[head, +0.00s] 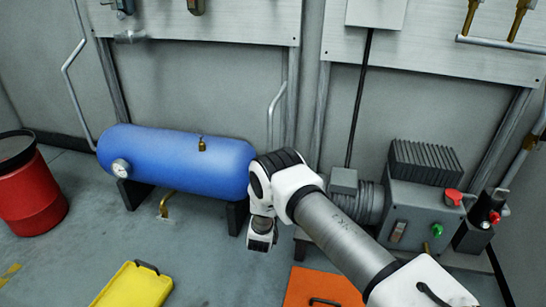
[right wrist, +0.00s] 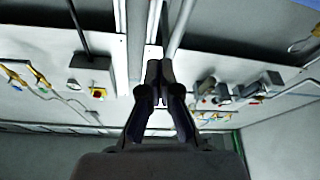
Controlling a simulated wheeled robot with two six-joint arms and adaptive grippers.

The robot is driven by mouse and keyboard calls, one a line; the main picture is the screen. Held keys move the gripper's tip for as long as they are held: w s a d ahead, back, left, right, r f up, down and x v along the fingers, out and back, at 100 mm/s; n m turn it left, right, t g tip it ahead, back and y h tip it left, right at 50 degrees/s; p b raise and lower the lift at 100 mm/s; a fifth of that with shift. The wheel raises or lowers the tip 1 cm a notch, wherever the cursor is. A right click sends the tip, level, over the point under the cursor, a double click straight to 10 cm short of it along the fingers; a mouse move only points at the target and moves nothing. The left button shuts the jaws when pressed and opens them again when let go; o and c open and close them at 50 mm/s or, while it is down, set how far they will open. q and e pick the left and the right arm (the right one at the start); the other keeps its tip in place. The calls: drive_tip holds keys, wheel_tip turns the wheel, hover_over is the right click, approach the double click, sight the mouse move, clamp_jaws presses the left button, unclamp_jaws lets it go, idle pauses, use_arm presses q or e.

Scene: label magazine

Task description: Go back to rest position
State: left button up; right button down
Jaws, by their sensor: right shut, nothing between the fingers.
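My right arm reaches in from the lower right in the head view, in front of the blue tank (head: 180,160) and the grey motor unit (head: 420,210). No gripper fingers can be made out in the head view. In the right wrist view my right gripper (right wrist: 160,72) is shut, with its dark fingertips together and nothing held. It stands against a background of wall panels (right wrist: 50,55) and pipes, apart from them as far as I can tell. My left gripper is in neither view.
A red drum (head: 30,195) stands at the far left. A yellow case (head: 135,285) and an orange case (head: 320,288) lie low at the front. Grey panels (head: 230,20) with valves hang on the wall. Grey floor between drum and cases is clear.

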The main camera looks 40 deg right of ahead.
drive_tip(key=shift+s+a+f, duration=0.25)
drive_tip(key=shift+s+a, duration=0.15)
drive_tip(key=s+a+f+n+g+y, duration=0.3)
drive_tip(key=s+a+f+y, duration=0.25)
drive_tip(key=s+f, duration=0.2)
drive_tip(key=s+a+f+n+g+y, duration=0.3)
drive_tip(key=s+a+f+y, duration=0.25)
drive_tip(key=s+f, duration=0.2)
drive_tip(key=s+a+f+g+y, duration=0.1)
drive_tip(key=s+a+g+y, duration=0.3)
drive_tip(key=s, duration=0.8)
drive_tip(key=s+a+f+g, duration=0.15)
drive_tip(key=s+g, duration=0.35)
drive_tip(key=s, duration=0.8)
wheel_tip(320, 180, up, 37)
drive_tip(key=p, duration=3.6)
drive_tip(key=shift+a+f, duration=0.2)
drive_tip(key=shift+a, duration=0.2)
